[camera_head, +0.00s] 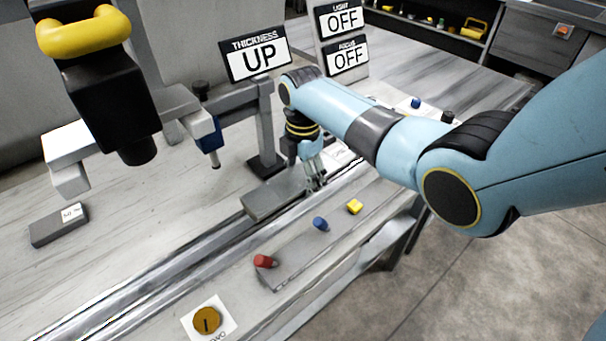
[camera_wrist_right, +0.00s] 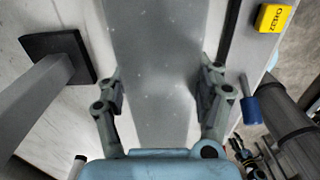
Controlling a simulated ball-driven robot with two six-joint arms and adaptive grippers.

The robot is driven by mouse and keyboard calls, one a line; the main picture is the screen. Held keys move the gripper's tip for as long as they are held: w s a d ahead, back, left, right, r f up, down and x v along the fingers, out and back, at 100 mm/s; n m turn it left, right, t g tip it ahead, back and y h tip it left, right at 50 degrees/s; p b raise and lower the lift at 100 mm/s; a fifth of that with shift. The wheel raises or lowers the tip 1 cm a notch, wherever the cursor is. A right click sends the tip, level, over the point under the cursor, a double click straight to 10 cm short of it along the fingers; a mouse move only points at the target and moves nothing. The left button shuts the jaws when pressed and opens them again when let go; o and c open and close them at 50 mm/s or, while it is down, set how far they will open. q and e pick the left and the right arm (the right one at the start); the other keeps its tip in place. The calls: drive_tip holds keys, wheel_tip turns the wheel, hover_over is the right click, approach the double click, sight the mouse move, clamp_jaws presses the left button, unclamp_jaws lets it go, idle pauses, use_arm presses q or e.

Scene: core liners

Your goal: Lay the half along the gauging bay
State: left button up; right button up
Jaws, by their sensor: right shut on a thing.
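In the right wrist view the half (camera_wrist_right: 156,75) runs lengthwise between the two fingers. My right gripper (camera_head: 315,182) comes down from above at the slab's right end and is shut on it, with a finger along each side. Whether the slab rests on the bed or hangs slightly above it, I cannot tell. I cannot single out the gauging bay's edges; the rails (camera_head: 150,290) run along here. My left gripper is not in view.
A gauge with a blue probe (camera_head: 208,140) stands at left of the slab. A sign (camera_head: 257,59) reads "THICKNESS UP". Red (camera_head: 265,261), blue (camera_head: 320,223) and yellow (camera_head: 355,206) controls line the front. A black device with a yellow top (camera_head: 110,95) overhangs the left.

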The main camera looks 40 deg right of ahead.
sight(303, 175)
drive_tip(key=shift+f, duration=0.15)
drive_tip(key=o, duration=1.9)
drive_tip(key=shift+f, duration=0.1)
drive_tip(key=shift+o, duration=0.2)
wheel_tip(303, 175, up, 9)
drive_tip(key=p, duration=0.9)
